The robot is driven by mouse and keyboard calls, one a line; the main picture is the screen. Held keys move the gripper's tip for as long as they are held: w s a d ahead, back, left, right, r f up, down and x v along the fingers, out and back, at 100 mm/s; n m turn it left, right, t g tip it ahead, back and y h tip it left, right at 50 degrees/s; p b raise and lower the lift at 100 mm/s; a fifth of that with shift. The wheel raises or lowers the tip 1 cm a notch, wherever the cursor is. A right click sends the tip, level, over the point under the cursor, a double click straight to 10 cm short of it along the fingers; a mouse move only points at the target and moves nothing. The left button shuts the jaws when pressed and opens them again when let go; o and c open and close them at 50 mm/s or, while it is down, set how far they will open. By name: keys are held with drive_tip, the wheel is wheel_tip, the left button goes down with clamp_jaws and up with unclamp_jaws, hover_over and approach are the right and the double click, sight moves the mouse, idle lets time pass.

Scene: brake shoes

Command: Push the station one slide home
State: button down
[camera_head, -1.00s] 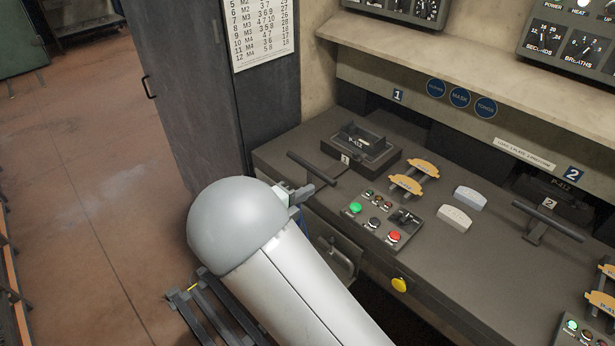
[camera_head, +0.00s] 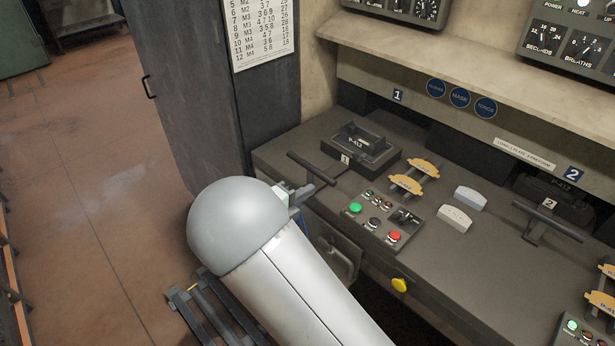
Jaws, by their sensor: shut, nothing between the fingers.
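The station one slide is a dark block with a raised tray (camera_head: 360,145), marked P-412 and 1, on the bench top at the left. Its dark T-shaped pull bar (camera_head: 312,168) sticks out in front of it, toward the bench's front edge. The slide stands out on the bench, in front of the opening under the blue 1 sign (camera_head: 398,95). My gripper (camera_head: 314,190) is shut and empty at the front edge, just below and in front of the bar. A gap or contact between them cannot be told. My arm's grey rounded link hides part of the gripper.
Two tan brake shoes (camera_head: 406,184) lie right of the slide. A control panel (camera_head: 386,219) with green and red buttons is in front of them. Pale blocks (camera_head: 454,219) lie farther right. Station two's slide bar (camera_head: 548,220) is at the right. A dark cabinet (camera_head: 190,90) stands at the left.

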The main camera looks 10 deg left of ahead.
sight(326, 179)
drive_tip(key=shift+r+p+x, duration=0.2)
drive_tip(key=shift+p+x, duration=0.1)
drive_tip(key=shift+x, duration=1.1)
drive_tip(key=shift+r+p+x, duration=0.2)
drive_tip(key=shift+p+x, duration=0.1)
drive_tip(key=shift+x, duration=1.1)
drive_tip(key=shift+r+p+x, duration=0.2)
drive_tip(key=shift+p+x, duration=0.05)
drive_tip(key=shift+x, duration=2.05)
drive_tip(key=shift+r+p+x, duration=0.2)
drive_tip(key=shift+x, duration=2.1)
drive_tip(key=shift+w, duration=0.1)
drive_tip(key=shift+w+d, duration=0.1)
drive_tip(key=shift+w, duration=0.05)
drive_tip(key=shift+r+x, duration=0.15)
drive_tip(key=shift+x, duration=1.4)
drive_tip(key=shift+r+x, duration=0.2)
drive_tip(key=shift+x, duration=1.4)
drive_tip(key=shift+r+x, duration=0.15)
drive_tip(key=shift+x, duration=1.4)
drive_tip(key=shift+w, duration=0.1)
